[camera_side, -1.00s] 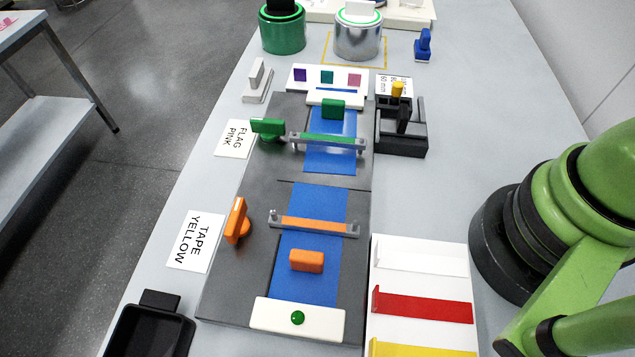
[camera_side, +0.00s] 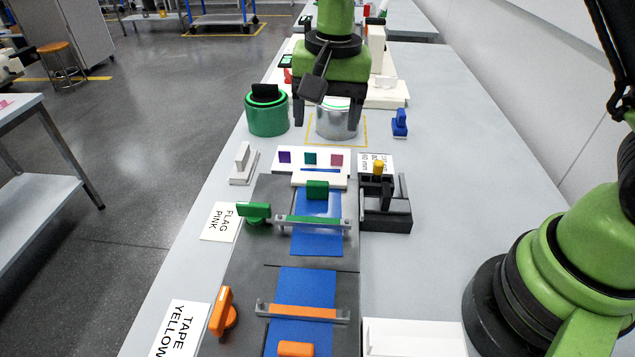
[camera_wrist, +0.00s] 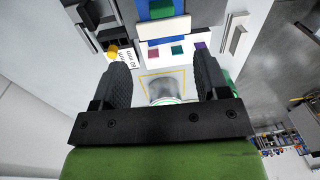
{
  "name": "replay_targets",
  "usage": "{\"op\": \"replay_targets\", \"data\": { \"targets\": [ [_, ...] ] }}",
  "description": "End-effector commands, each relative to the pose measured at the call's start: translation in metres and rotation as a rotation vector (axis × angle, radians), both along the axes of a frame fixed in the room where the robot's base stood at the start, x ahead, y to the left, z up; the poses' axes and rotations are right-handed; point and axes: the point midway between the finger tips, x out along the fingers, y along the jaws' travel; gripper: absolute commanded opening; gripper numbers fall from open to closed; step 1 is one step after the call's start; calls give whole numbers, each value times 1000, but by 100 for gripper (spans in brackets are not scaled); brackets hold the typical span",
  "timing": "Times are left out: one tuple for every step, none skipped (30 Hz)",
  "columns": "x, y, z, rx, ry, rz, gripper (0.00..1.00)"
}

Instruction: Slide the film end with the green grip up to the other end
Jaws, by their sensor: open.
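The far blue film end (camera_side: 318,242) bears a green grip (camera_side: 317,190) near its far edge and lies under a green clamp bar (camera_side: 312,222). A green lever (camera_side: 254,211) stands at its left. The other blue film end (camera_side: 290,285) lies nearer, with an orange grip (camera_side: 296,349), partly cut off by the frame, and an orange clamp bar (camera_side: 303,312). A dark strip of bed separates the ends. My gripper (camera_side: 326,121) is open and empty over the silver canister (camera_side: 337,127), well beyond the film. The green grip also shows in the wrist view (camera_wrist: 161,11).
A green canister (camera_side: 267,118) stands left of the silver one. A white block with coloured tabs (camera_side: 310,158) lies beyond the film. A black fixture with a yellow knob (camera_side: 378,167) stands right, an orange lever (camera_side: 223,311) left. The right-hand table is mostly clear.

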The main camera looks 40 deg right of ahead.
Motion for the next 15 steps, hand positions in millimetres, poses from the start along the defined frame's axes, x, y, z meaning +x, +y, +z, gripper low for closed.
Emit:
{"op": "replay_targets", "data": {
  "targets": [
    [4,3,-14,-10,24,-10,68],
    [6,4,-20,-15,33,-17,68],
    [8,5,-27,-20,44,-25,68],
    [9,6,-32,-24,50,-30,68],
    [9,7,-35,-26,54,-35,68],
    [10,7,-39,-29,60,-39,68],
    [11,8,-41,-30,62,-41,68],
    [11,8,-43,-31,64,-42,68],
    [11,8,-47,-32,66,-43,68],
    [11,8,-50,-33,66,-43,68],
    [11,8,-53,-33,66,-43,68],
    [10,8,-59,-33,68,-43,68],
    [10,8,-64,-33,69,-43,68],
    [10,8,-69,-31,69,-43,68],
    [10,8,-77,-32,70,-43,68]
  ]
}}
